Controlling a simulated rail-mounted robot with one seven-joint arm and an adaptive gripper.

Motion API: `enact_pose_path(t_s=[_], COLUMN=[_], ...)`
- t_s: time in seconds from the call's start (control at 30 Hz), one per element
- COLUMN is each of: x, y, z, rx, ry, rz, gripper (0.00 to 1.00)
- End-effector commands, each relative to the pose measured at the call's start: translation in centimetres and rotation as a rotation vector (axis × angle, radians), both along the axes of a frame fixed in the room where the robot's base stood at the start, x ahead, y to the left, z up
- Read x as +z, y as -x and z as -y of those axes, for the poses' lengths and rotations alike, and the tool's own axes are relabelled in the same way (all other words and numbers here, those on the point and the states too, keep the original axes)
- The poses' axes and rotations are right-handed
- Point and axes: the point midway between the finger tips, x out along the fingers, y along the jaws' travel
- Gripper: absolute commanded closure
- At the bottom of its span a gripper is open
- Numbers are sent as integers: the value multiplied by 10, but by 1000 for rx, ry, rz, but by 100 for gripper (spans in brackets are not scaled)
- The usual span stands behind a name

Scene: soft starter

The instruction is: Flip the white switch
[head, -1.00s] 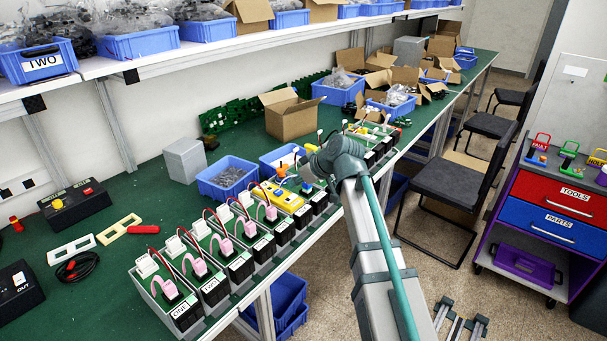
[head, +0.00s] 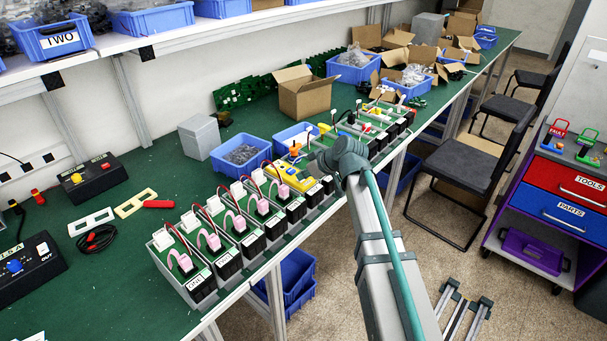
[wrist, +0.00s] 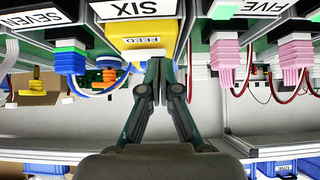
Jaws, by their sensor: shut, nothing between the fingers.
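My gripper (wrist: 157,66) is shut and empty in the wrist view. Its fingertips are at the front of a yellow module marked FEED (wrist: 143,42), under the label SIX; I cannot tell whether they touch. In the head view my wrist covers part of the row near the yellow module (head: 312,166), and the fingertips are hard to make out. A small white switch-like part (head: 43,248) stands on the black box at the left edge, marked OUT, far from my gripper.
Pink plugs (wrist: 223,60) flank the yellow module on one side, blue plugs (wrist: 70,58) on the other. Several black numbered modules (head: 228,262) line the table's front edge. Blue bins (head: 240,155) and an open carton (head: 303,95) stand behind.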

Motion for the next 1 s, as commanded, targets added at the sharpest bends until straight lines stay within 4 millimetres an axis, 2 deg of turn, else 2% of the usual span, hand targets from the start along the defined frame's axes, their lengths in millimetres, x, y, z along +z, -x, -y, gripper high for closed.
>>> enact_pose_path(t_s=[0.17,1.0], x=[-7,3], y=[0,-12], z=[0,9], rx=[1,0], ry=[23,25], rz=[29,32], gripper=[100,100])
